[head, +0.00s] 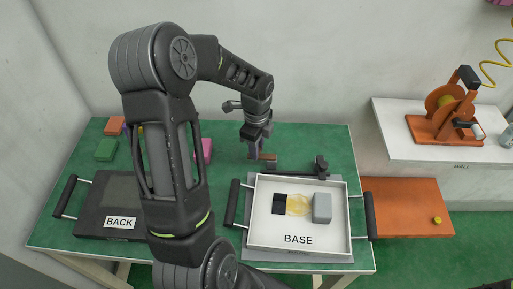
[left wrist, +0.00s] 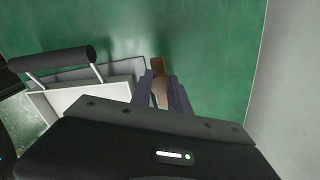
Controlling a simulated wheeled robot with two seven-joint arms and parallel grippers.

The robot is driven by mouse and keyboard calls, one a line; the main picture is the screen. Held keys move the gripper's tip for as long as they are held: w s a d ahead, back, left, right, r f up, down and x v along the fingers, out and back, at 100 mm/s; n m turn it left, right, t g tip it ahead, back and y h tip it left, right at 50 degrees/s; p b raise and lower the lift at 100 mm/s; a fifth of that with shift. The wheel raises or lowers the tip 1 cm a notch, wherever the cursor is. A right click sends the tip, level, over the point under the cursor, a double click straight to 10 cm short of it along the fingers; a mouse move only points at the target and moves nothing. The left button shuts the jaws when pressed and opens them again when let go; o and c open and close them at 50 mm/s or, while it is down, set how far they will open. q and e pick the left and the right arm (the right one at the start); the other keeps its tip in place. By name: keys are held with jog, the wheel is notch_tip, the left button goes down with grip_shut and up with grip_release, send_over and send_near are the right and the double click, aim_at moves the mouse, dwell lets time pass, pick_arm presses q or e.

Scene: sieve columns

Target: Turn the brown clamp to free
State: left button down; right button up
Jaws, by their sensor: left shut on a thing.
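The brown clamp (head: 270,157) is a small brown piece at the back-left corner of the white tray marked BASE (head: 262,239). In the left wrist view the brown clamp (left wrist: 158,66) shows as a short bar between and beyond my fingers. My left gripper (head: 257,153) reaches down from above and is shut on the brown clamp; its fingers also show in the left wrist view (left wrist: 160,88). The fingers hide part of the clamp, so its exact angle is hard to tell. My right gripper is not in view.
A dark bar with an upright knob (head: 321,166) lies behind the tray. A dark BACK tray (head: 92,229) stands left. Coloured blocks (head: 106,150) sit at the back left. An orange board (head: 408,195) is at right.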

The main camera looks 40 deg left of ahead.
pick_arm(q)
jog(key=c, duration=1.2)
grip_release()
jog(key=shift+c, duration=0.2)
jog(key=shift+r, duration=0.1)
notch_tip(320, 180, up, 8)
jog(key=shift+f+b, duration=0.2)
jog(key=shift+b, duration=0.2)
